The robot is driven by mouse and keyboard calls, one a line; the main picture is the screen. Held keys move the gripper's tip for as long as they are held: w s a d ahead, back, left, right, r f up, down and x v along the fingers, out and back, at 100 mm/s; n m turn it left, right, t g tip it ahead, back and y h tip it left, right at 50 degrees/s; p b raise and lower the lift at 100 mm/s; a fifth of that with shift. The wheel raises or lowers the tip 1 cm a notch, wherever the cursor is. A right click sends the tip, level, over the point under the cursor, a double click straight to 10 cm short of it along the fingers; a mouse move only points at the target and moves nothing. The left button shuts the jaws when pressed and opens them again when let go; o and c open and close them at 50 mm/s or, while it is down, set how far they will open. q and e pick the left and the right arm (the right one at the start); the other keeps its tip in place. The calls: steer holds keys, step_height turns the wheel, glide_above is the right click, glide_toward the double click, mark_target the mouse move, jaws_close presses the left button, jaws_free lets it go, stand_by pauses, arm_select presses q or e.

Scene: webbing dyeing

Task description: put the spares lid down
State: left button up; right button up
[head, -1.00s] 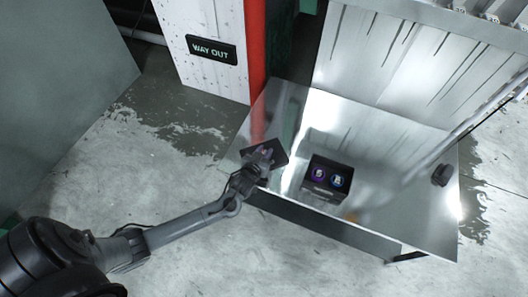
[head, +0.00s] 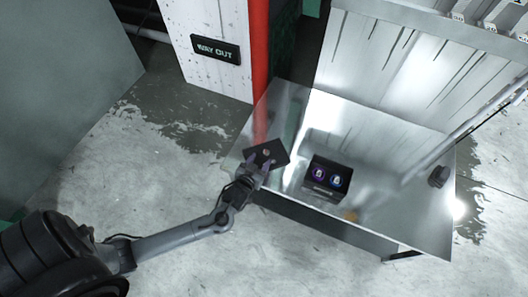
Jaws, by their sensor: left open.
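My right gripper is not in view.
A small black object (head: 438,176) sits near the table's right end. A red post (head: 259,70) and a metal panel (head: 375,65) stand behind. The table's right half is mostly clear.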

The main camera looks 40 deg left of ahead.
arm_select(q)
steer(key=p+v, duration=0.1)
steer(key=v, duration=0.3)
steer(key=shift+s+d+r+p, duration=0.25)
steer(key=shift+s+d+p, duration=0.15)
steer(key=shift+s, duration=0.2)
steer(key=s+d+r+m+g+h, duration=0.2)
steer(key=s+d+r+g, duration=0.1)
steer(key=s, duration=0.4)
steer(key=s+d+r+m+g+h, duration=0.2)
steer(key=s+d+r+m+g, duration=0.1)
steer(key=s+r+g, duration=0.3)
steer(key=shift+s+d+r, duration=0.45)
steer(key=shift+s, duration=0.8)
steer(key=shift+r, duration=0.1)
